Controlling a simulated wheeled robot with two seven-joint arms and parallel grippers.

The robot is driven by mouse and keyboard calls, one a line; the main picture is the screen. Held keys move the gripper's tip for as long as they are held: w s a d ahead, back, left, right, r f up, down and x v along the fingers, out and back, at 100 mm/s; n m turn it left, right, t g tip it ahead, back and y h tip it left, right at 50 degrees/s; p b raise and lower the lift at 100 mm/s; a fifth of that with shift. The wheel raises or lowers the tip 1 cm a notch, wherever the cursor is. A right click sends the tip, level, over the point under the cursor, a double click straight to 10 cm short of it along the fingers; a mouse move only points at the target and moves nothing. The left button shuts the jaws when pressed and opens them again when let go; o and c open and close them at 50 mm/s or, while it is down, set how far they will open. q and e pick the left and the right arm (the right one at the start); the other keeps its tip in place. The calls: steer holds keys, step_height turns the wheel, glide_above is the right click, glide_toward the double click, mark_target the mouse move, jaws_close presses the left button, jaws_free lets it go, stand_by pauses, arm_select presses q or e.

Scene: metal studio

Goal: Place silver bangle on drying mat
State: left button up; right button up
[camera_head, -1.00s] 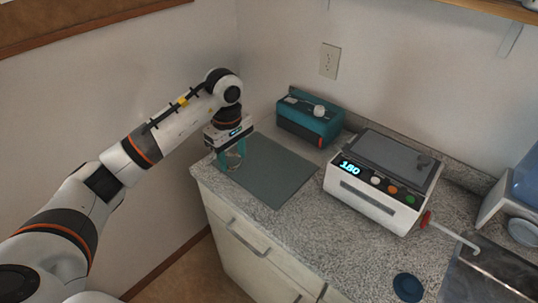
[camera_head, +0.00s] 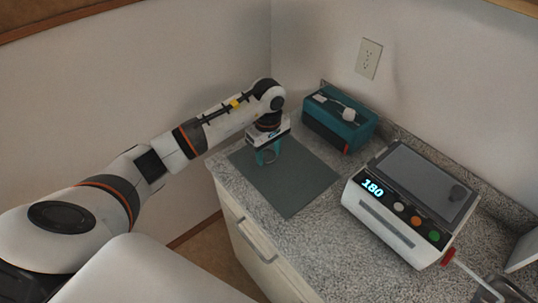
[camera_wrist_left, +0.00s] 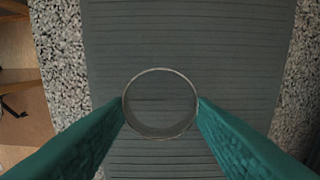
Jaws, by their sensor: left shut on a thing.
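The silver bangle (camera_wrist_left: 160,103) is a thin round metal ring, seen between the two teal fingers of my left gripper (camera_wrist_left: 161,108) in the left wrist view. Both fingertips touch its sides. In the head view my left gripper (camera_head: 267,156) points down over the drying mat, and the bangle (camera_head: 269,156) shows small at its fingertips. The drying mat (camera_head: 295,192) is a grey-green ribbed rectangle on the counter; it also fills the middle of the left wrist view (camera_wrist_left: 190,40). I cannot tell whether the bangle touches the mat. My right gripper is out of view.
A white machine (camera_head: 412,205) with a 180 display stands to the right. The speckled counter (camera_head: 340,240) is clear in front of it. The wall is close behind my left arm.

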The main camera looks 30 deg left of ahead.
arm_select(q)
step_height(320, 180, down, 2)
steer(key=shift+f, duration=0.4)
steer(key=o, duration=1)
steer(key=shift+c, duration=0.2)
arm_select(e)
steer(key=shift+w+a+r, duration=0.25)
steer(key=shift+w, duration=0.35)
arm_select(q)
steer(key=shift+r+p, duration=0.3)
steer(key=shift+p, duration=0.05)
steer(key=shift+r+b, duration=0.3)
steer(key=shift+b, duration=0.1)
step_height(320, 180, up, 11)
steer(key=b, duration=0.3)
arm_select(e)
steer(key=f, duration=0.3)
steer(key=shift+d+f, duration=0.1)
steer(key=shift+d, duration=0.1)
